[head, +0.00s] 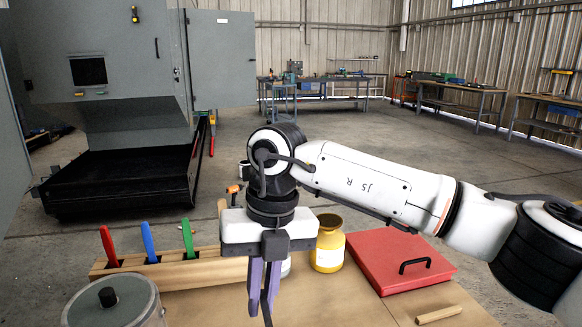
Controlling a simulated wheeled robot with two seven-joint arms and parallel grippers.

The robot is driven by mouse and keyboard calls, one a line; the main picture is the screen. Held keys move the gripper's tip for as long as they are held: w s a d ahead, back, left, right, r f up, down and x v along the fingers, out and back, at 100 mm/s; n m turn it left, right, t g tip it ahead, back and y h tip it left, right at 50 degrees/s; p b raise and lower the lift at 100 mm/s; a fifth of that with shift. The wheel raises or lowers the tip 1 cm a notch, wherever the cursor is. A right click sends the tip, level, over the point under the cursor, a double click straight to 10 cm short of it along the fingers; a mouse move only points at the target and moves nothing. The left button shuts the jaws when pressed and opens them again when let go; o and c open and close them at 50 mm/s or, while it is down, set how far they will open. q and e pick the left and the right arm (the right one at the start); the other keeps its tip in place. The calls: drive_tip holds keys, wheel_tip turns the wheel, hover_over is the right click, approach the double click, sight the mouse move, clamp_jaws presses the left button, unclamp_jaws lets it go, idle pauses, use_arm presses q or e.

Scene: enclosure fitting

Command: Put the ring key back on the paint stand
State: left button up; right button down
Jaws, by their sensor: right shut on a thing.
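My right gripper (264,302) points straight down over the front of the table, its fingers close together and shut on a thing. That thing is mostly hidden between the fingers, and I cannot tell whether it is the ring key. A wooden rack (204,271) lies behind and left of the gripper. Red (108,246), blue (149,242) and green (187,238) handles stand upright in it. I cannot confirm that this rack is the paint stand. My left gripper is not in view.
A red case (402,262) with a black handle lies further right, with a wooden strip (438,314) in front. A lidded metal can (113,303) is at front left. The tabletop (345,308) between is clear.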

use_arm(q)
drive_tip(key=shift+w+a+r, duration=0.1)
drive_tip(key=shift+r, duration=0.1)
use_arm(e)
drive_tip(key=s+d+f+n+h, duration=0.1)
drive_tip(key=s+d+n, duration=0.3)
drive_tip(key=d+n, duration=0.4)
drive_tip(key=s+d+f+n+h, duration=0.1)
drive_tip(key=s+d+f+n, duration=0.3)
drive_tip(key=d+n, duration=0.4)
drive_tip(key=s+d+f+n+h, duration=0.1)
drive_tip(key=s+d+f+n, duration=0.2)
drive_tip(key=d+n, duration=0.6)
drive_tip(key=n, duration=0.7)
drive_tip(key=shift+s+t, duration=0.3)
drive_tip(key=shift+s, duration=0.1)
drive_tip(key=shift+f, duration=0.1)
